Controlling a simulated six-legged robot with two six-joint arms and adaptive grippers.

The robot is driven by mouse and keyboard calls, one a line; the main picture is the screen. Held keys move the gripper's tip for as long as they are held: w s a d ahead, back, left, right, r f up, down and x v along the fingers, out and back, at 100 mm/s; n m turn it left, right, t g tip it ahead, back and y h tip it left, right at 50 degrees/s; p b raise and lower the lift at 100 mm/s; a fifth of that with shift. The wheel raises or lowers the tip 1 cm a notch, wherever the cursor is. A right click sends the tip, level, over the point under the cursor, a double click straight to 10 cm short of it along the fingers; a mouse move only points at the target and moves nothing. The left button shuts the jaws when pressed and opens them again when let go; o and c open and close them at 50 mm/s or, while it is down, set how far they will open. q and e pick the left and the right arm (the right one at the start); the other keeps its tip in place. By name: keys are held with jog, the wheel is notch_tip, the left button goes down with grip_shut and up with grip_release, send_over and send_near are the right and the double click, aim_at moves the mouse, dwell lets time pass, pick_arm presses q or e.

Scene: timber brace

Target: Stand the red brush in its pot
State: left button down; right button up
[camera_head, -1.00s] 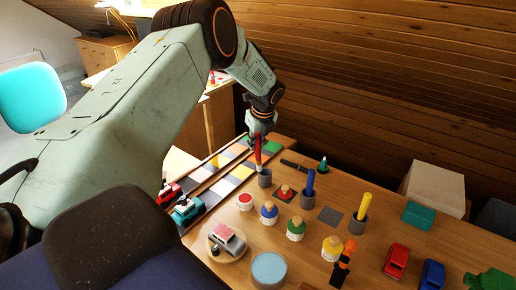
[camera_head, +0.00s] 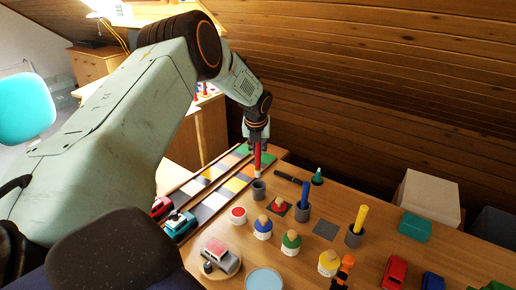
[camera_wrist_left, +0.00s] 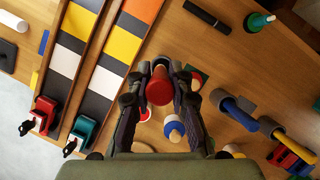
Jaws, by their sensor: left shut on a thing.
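My left gripper (camera_head: 257,146) is shut on the red brush (camera_head: 257,160), which hangs upright below the fingers. The grey pot (camera_head: 259,190) stands on the bench just below the brush in the head view. The brush's lower end shows close to the pot's rim; whether it is above or inside the opening I cannot tell. In the left wrist view the red brush (camera_wrist_left: 159,88) sits between the fingers, with a grey rim just beyond it. My right gripper is not in view.
A blue brush (camera_head: 305,194) and a yellow brush (camera_head: 360,219) stand in other grey pots to the right. Paint jars, such as the blue one (camera_head: 263,229), stand in front. A checkered strip (camera_head: 221,187) with toy engines lies at left.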

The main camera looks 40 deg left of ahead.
aim_at(259, 164)
pick_arm(q)
jog(key=shift+s+d+f+b, duration=0.2)
jog(key=shift+d+f+b, duration=0.2)
jog(key=shift+b, duration=0.1)
jog(key=shift+f, duration=0.25)
jog(key=b+x, duration=0.1)
jog(key=x, duration=0.1)
jog(key=shift+a+f+b, duration=0.15)
jog(key=shift+f+b, duration=0.15)
jog(key=shift+b, duration=0.1)
jog(key=shift+s+d+f+b, duration=0.15)
jog(key=shift+f+b, duration=0.25)
jog(key=shift+s+d+f+b, duration=0.1)
jog(key=shift+d+f+b, duration=0.05)
jog(key=shift+f+b, duration=0.2)
jog(key=shift+b+x, duration=0.65)
jog(key=shift+x, duration=0.55)
jog(key=shift+s+d+f+b, duration=0.15)
jog(key=shift+f+b, duration=0.15)
jog(key=shift+f, duration=0.05)
jog(key=shift+s+d+r, duration=0.1)
